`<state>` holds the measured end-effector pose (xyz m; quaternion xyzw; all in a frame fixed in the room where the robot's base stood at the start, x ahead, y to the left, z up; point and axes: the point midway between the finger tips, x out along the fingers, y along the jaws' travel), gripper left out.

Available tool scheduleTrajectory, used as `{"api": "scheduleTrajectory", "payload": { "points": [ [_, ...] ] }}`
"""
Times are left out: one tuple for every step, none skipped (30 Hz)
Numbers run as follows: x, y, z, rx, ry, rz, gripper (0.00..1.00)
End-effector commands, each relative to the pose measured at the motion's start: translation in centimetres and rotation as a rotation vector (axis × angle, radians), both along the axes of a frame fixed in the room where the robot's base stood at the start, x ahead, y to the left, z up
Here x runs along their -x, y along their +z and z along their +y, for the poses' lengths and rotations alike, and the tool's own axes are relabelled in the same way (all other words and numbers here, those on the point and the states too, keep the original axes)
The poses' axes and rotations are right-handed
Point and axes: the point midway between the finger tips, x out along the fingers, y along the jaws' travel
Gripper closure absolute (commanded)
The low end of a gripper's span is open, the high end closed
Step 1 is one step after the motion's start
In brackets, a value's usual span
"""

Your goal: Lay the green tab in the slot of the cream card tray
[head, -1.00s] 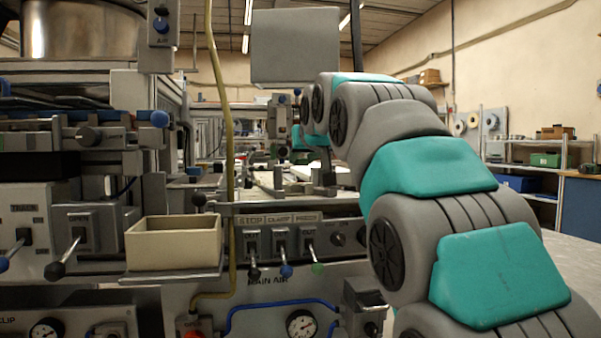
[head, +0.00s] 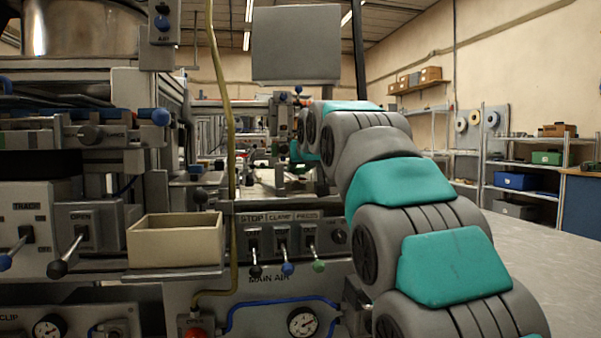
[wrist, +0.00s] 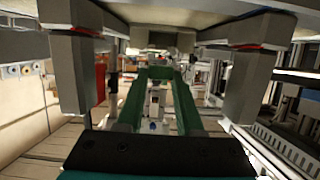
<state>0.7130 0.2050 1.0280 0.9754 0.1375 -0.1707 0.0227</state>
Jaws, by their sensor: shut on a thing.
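In the wrist view my gripper (wrist: 158,80) has two long green fingers reaching forward from a dark bar. A cream open-topped box (head: 176,243) sits on a metal ledge left of my arm. No slot shows in it, and its floor is hidden.
Below and right of the box are toggle levers (head: 287,262) on a gray panel. A yellow hose (head: 229,130) hangs beside it. In the wrist view, gray posts stand left (wrist: 75,75) and right (wrist: 246,85) of the fingers.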

Motion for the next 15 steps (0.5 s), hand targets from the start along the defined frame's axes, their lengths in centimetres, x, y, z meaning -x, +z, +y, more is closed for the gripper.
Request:
{"api": "scheduleTrajectory", "payload": {
  "points": [
    [0.05, -0.56, -0.01, 0.001, 0.000, 0.004, 1.00],
    [0.03, -0.79, -0.01, 0.001, 0.000, 0.005, 1.00],
    [0.00, -1.03, -0.01, 0.002, 0.000, 0.006, 1.00],
    [-0.02, -1.11, -0.01, 0.001, 0.000, 0.005, 1.00],
    [-0.03, -1.13, -0.01, 0.001, 0.000, 0.004, 1.00],
    [-0.03, -1.10, -0.01, 0.001, 0.000, 0.003, 1.00],
    [-0.04, -1.09, -0.01, 0.001, 0.000, 0.003, 1.00],
    [-0.04, -1.07, -0.01, 0.001, 0.000, 0.002, 1.00],
    [-0.04, -1.05, -0.01, 0.001, 0.000, 0.002, 1.00],
    [-0.04, -1.04, -0.01, 0.001, 0.000, 0.002, 1.00],
    [-0.03, -1.04, -0.01, 0.001, 0.000, 0.002, 1.00],
    [-0.03, -1.06, -0.01, 0.001, 0.000, 0.002, 1.00],
    [-0.03, -1.11, -0.01, 0.001, 0.000, 0.002, 1.00],
    [-0.02, -1.21, -0.01, 0.001, 0.000, 0.002, 1.00],
    [-0.01, -1.33, -0.01, 0.001, 0.000, 0.002, 1.00]
  ]
}}
